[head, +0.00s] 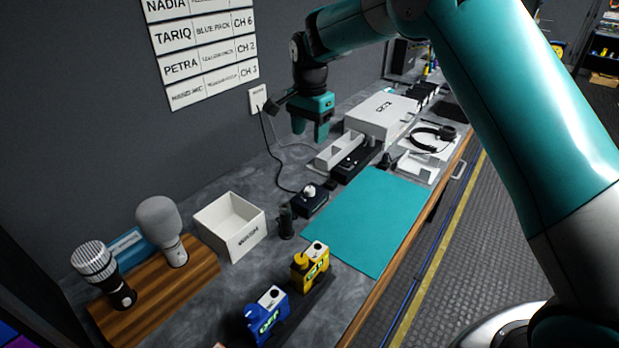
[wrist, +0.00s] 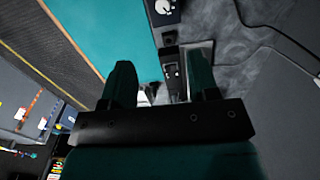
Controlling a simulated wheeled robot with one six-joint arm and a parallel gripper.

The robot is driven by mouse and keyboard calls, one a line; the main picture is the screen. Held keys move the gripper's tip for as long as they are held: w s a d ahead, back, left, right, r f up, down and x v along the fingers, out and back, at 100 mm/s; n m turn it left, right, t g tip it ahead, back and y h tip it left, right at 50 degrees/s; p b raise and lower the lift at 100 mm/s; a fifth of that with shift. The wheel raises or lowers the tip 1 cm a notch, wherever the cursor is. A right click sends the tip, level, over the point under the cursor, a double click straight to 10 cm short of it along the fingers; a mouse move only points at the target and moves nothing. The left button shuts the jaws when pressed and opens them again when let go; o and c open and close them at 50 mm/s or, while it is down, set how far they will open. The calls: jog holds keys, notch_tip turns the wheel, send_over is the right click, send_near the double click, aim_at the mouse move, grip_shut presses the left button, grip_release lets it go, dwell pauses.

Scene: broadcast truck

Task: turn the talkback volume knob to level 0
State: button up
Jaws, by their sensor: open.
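A small dark box (head: 318,204) with a white knob (head: 309,191) on top stands on the grey counter, left of the teal mat's far edge in the head view. The cable at its back runs up to a wall plate. A white knob on a dark box (wrist: 166,14) also shows at the top of the wrist view, beyond my fingertips. The knob's level marks are too small to read. My gripper (head: 311,132) is open and empty, fingers pointing down, above the counter and apart from the box. Its fingers also show in the wrist view (wrist: 160,78).
The teal mat (head: 365,222) is bare. A white open box (head: 232,228), two microphones on a wooden board (head: 150,290), and blue (head: 268,315) and yellow (head: 311,268) packs stand nearer. A grey tray (head: 340,150), large white box (head: 381,116) and headset (head: 434,137) lie farther back.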

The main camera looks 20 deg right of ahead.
aim_at(309, 189)
jog(key=shift+m, duration=0.3)
jog(key=f+p, duration=0.1)
jog(key=f, duration=0.5)
jog(key=f+p, duration=0.2)
jog(key=f, duration=0.4)
jog(key=f+p, duration=0.1)
jog(key=f, duration=0.5)
jog(key=shift+w+p, duration=0.35)
jog(key=shift+p, duration=0.05)
jog(key=shift+r, duration=0.1)
jog(key=shift+c, duration=0.5)
jog(key=c, duration=0.8)
jog(key=shift+c, duration=0.2)
